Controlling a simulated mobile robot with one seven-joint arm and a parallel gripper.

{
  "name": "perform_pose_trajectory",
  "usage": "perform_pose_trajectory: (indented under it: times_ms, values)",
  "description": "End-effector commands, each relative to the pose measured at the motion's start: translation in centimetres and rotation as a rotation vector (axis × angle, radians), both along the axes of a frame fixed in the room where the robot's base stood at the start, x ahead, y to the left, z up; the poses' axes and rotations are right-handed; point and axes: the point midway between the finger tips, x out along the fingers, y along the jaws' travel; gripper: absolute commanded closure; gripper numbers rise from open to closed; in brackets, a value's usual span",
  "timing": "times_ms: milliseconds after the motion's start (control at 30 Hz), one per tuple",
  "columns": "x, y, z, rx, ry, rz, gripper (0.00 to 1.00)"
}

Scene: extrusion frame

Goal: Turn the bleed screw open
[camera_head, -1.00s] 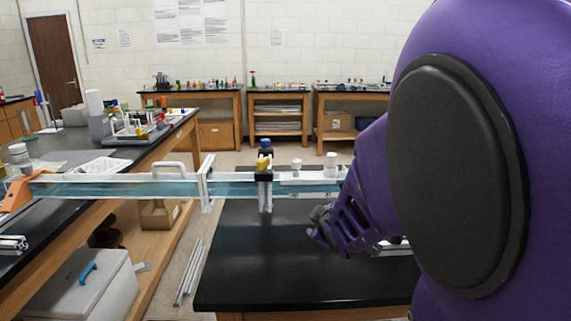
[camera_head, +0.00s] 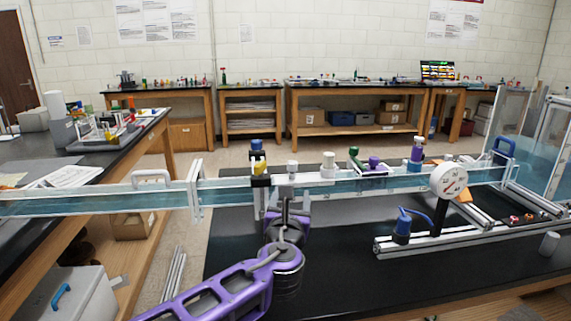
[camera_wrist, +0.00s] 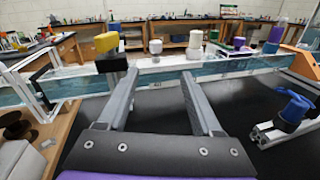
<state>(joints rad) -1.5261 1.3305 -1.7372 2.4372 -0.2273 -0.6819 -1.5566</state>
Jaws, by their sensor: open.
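I cannot tell for sure which fitting is the bleed screw. A small white knob (camera_head: 292,167) stands on the clear water channel (camera_head: 228,188); in the wrist view this knob (camera_wrist: 155,47) sits between and beyond my fingertips. A larger white cylinder (camera_head: 328,161) is to its right. A yellow knob (camera_head: 258,163) on a black clamp is to its left; it also shows in the wrist view (camera_wrist: 107,42). My gripper (camera_head: 287,203) is open and empty in front of the channel, apart from the knobs. It also shows in the wrist view (camera_wrist: 157,82).
A round gauge (camera_head: 449,181) and a blue fitting (camera_head: 402,224) stand at the right by aluminium rails. Green (camera_head: 354,155) and purple (camera_head: 417,150) fittings sit further right along the channel. The black tabletop (camera_head: 340,265) is largely clear. A cooler (camera_head: 70,296) is at the lower left.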

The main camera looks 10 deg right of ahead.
Motion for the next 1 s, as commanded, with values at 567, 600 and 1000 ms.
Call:
perform_pose_trajectory:
  times_ms: [567,600,1000]
  values:
    - [6.5,-0.9,0.2,-0.108,-0.002,0.015,0.33]
    - [7.3,-1.1,0.2,-0.109,-0.001,0.014,0.33]
    - [15.0,-2.9,0.2,-0.108,-0.002,0.015,0.33]
